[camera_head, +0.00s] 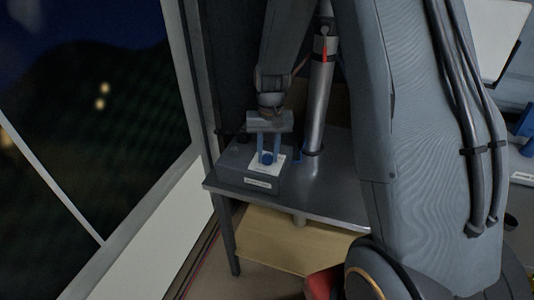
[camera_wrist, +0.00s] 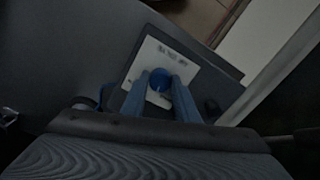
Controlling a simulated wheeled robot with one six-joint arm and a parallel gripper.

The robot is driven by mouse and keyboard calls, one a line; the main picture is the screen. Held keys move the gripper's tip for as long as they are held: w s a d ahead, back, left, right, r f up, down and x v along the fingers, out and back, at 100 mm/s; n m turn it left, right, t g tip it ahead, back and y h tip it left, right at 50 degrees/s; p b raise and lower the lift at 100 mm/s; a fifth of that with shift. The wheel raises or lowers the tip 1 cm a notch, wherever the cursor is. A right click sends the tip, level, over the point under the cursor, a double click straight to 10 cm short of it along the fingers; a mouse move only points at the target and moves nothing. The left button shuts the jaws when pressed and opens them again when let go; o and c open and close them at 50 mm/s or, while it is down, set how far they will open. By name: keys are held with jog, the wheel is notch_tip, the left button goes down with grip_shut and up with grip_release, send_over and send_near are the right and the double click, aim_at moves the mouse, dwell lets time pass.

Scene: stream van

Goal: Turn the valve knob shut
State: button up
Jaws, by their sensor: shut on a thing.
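The valve knob (camera_head: 267,158) is small, round and blue. It sits on a white label plate (camera_head: 257,169) on top of a dark grey box (camera_head: 237,168). My gripper (camera_head: 268,155) points down over the box, with its two blue fingers on either side of the knob. In the wrist view the knob (camera_wrist: 160,79) shows between the fingertips (camera_wrist: 160,82), in front of the white plate (camera_wrist: 151,58). The fingers are shut on the knob. The print on the plate is too small to read surely, and I cannot tell how far the knob is turned.
The box stands on a grey metal table (camera_head: 318,199). A silver cylinder (camera_head: 318,105) with a red mark stands behind right of my gripper. A small black knob (camera_head: 243,137) is on the box's left. A window (camera_head: 85,95) fills the left side.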

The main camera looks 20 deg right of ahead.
aim_at(269, 156)
jog(key=n, duration=0.6)
jog(key=shift+w+r+n, duration=0.1)
jog(key=shift+w+n, duration=0.15)
jog(key=shift+n, duration=0.05)
dwell(0.5)
jog(key=o, duration=0.9)
jog(key=shift+o, duration=0.8)
jog(key=shift+s, duration=0.1)
jog(key=shift+d+r+b, duration=0.2)
jog(key=shift+r+b, duration=0.85)
jog(key=shift+r, duration=2.8)
